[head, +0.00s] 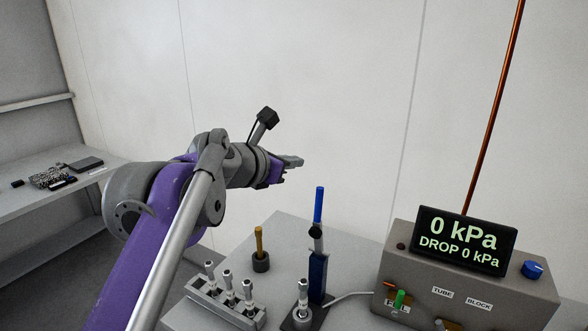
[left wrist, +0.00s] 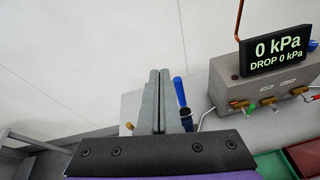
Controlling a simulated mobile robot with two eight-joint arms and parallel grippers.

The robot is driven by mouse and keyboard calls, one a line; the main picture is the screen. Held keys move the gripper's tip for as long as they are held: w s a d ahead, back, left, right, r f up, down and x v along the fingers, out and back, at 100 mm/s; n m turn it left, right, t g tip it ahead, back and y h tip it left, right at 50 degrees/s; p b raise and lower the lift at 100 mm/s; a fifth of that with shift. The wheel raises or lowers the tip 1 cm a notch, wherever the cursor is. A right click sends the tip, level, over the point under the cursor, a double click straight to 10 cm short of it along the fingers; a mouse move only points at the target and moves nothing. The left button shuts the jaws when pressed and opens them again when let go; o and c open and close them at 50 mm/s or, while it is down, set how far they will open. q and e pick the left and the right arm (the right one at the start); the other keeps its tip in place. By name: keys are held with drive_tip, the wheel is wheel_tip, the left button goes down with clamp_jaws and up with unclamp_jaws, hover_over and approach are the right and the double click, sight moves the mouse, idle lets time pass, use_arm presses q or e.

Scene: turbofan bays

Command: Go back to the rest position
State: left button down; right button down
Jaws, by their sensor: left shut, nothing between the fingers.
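My left gripper (head: 293,161) is at the end of my purple and grey arm, above the grey bench and in front of the pale wall. It points to the right. In the left wrist view its two fingers (left wrist: 160,100) lie side by side, shut with nothing between them. It appears apart from everything on the bench. My right gripper is in neither view.
On the bench stand a rack of metal fittings (head: 228,303), a brass pin in a dark holder (head: 260,250), a tall blue tool (head: 318,270) and a gauge box (head: 460,290) reading 0 kPa. A copper tube (head: 492,110) rises behind. A side shelf (head: 90,178) is left.

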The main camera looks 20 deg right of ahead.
use_arm(q)
drive_tip(key=shift+w+d, duration=0.1)
drive_tip(key=shift+d, duration=0.05)
drive_tip(key=s+a+f+m+y, duration=0.35)
drive_tip(key=a+f+m, duration=0.25)
drive_tip(key=a+f, duration=0.45)
drive_tip(key=s+a+f+m+y, duration=0.2)
drive_tip(key=s+a+f+m, duration=0.2)
drive_tip(key=a+f+m, duration=0.6)
drive_tip(key=s+a+f+m+g+y, duration=0.1)
drive_tip(key=s+a+f+m+y, duration=0.2)
drive_tip(key=s+a+f, duration=0.5)
drive_tip(key=s+a+f+m+g+y, duration=0.1)
drive_tip(key=s+a+f+m+y, duration=0.2)
drive_tip(key=s+a+f, duration=0.5)
drive_tip(key=a+f+m, duration=0.1)
drive_tip(key=a+f, duration=0.3)
drive_tip(key=shift+s+a, duration=0.25)
drive_tip(key=shift+a, duration=0.1)
